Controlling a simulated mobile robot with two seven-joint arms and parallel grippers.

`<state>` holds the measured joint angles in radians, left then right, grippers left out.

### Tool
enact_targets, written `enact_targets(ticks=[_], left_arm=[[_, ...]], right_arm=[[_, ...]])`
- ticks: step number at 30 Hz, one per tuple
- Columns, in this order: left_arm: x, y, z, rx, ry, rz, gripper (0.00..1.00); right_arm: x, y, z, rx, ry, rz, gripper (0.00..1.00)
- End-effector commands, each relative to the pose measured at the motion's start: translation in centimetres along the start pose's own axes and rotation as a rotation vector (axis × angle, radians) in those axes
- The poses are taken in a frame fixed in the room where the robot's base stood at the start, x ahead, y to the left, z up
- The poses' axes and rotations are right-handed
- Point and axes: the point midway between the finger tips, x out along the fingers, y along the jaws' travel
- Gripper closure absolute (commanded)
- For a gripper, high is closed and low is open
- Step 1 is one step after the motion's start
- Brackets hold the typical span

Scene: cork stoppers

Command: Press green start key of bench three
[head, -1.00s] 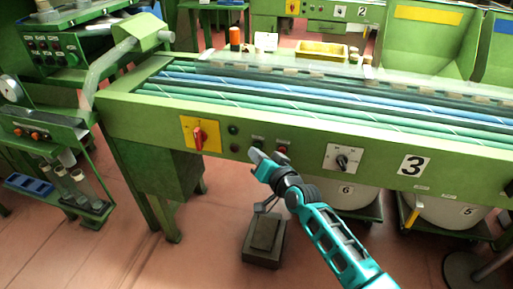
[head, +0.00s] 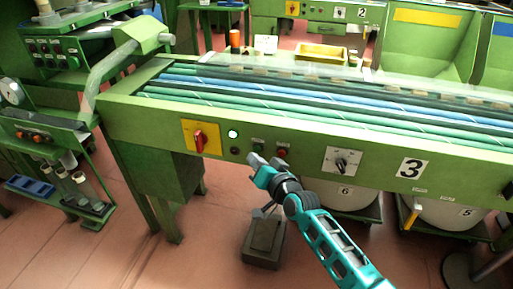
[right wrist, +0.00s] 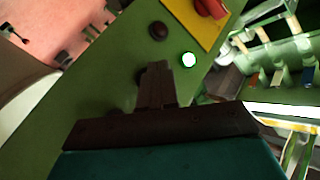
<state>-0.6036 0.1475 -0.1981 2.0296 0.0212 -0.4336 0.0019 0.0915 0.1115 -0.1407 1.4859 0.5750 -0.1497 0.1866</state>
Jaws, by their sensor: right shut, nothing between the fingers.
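My right gripper (head: 262,161) is shut and empty, just below the green key in the head view. In the right wrist view the gripper (right wrist: 155,80) points at the panel and hides the key. My left gripper is out of view.
A red rotary switch on a yellow plate (head: 188,135) is left of the keys. A dark button (head: 235,152) lies below the lamp, and a black knob (head: 342,162) is to the right. A dark pedestal (head: 263,240) stands on the floor below.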

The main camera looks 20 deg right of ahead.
Motion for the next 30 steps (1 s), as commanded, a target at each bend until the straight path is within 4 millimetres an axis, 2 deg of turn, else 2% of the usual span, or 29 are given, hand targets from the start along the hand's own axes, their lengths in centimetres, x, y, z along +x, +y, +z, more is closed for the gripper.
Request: enact_targets(ticks=[11, 24, 30], left_arm=[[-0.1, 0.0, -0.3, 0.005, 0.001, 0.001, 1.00], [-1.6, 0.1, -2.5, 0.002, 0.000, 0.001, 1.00], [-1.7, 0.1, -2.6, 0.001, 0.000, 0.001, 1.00]], right_arm=[[-0.3, -0.2, 0.2, 0.000, -0.001, 0.000, 1.00], [-3.2, -2.4, 2.2, 0.000, -0.003, 0.001, 1.00], [-3.6, -2.6, 2.6, 0.000, -0.001, 0.000, 1.00]])
